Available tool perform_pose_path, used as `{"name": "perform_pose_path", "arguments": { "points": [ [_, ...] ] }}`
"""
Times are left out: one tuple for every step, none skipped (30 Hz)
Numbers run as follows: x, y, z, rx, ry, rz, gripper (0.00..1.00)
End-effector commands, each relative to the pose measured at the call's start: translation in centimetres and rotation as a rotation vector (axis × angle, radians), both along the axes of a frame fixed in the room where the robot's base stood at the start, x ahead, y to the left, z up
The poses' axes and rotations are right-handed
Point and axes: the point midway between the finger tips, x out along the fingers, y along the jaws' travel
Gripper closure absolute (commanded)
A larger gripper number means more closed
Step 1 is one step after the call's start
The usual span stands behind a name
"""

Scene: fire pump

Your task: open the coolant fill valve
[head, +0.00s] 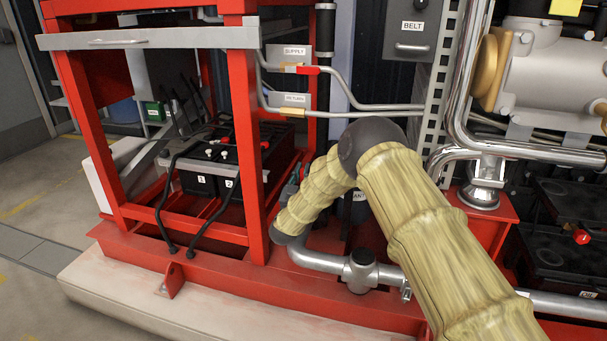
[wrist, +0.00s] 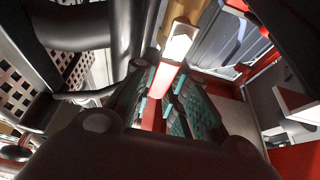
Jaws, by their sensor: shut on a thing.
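In the wrist view my gripper (wrist: 166,84) has its two teal-padded fingers closed on a red lever handle (wrist: 161,101). The handle runs between the pads, and a brass-coloured valve body (wrist: 183,22) shows beyond it. In the head view my beige-sleeved arm bends down in front of the pump frame and hides the valve and most of the gripper. A partly covered label ending in "ANT" (head: 359,195) shows just right of the arm's lower part. How far the lever is turned cannot be told.
Supply (head: 300,69) and return (head: 290,111) valves sit on pipes above the arm. A red frame post (head: 249,150) and batteries (head: 217,178) stand to the left. A grey pipe with a fitting (head: 360,269) runs below. Dark hoses (wrist: 75,25) crowd the wrist view's left side.

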Motion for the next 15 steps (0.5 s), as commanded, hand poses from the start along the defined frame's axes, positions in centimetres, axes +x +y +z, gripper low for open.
{"name": "perform_pose_path", "arguments": {
  "points": [
    [-0.2,-0.06,-0.72,0.002,0.01,-0.001,1.0],
    [-0.2,-0.07,-0.72,0.002,0.01,-0.001,1.0],
    [-0.2,-0.08,-0.73,0.002,0.01,-0.001,1.0],
    [-0.21,-0.09,-0.74,0.002,0.01,-0.001,0.8],
    [-0.22,-0.1,-0.74,0.002,0.01,-0.001,0.74],
    [-0.2,-0.1,-0.7,0.001,0.009,-0.001,0.67],
    [-0.19,-0.09,-0.64,0.001,0.008,-0.001,0.62],
    [-0.17,-0.08,-0.57,0.001,0.008,-0.001,0.62],
    [-0.15,-0.05,-0.49,0.002,0.007,0.0,0.62],
    [-0.13,-0.03,-0.44,0.001,0.006,0.0,0.62],
    [-0.12,-0.01,-0.39,0.001,0.005,0.0,0.62],
    [-0.11,0.0,-0.35,0.001,0.005,0.001,0.62],
    [-0.11,0.02,-0.32,0.0,0.004,0.001,0.62],
    [-0.1,0.02,-0.29,0.0,0.004,0.001,0.62],
    [-0.09,0.03,-0.27,0.0,0.004,0.001,0.62]
  ]
}}
